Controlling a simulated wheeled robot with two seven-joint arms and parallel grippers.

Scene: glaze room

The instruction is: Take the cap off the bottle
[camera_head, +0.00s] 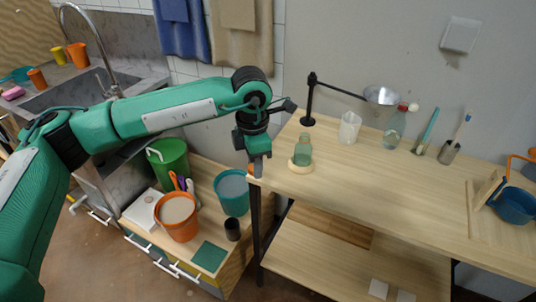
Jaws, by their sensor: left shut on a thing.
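A small green see-through bottle (303,151) stands upright on a round pale wooden base (291,163) near the left end of the wooden table. No cap shows on its neck. My left gripper (257,171) points down at the table's left edge, to the left of the bottle and apart from it. It is shut on a small orange thing (251,170), which looks like the cap and is mostly hidden by the fingers. My right gripper is not in view.
A teal bucket (232,193) and an orange bucket (177,217) stand lower left. The table's front middle is clear.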

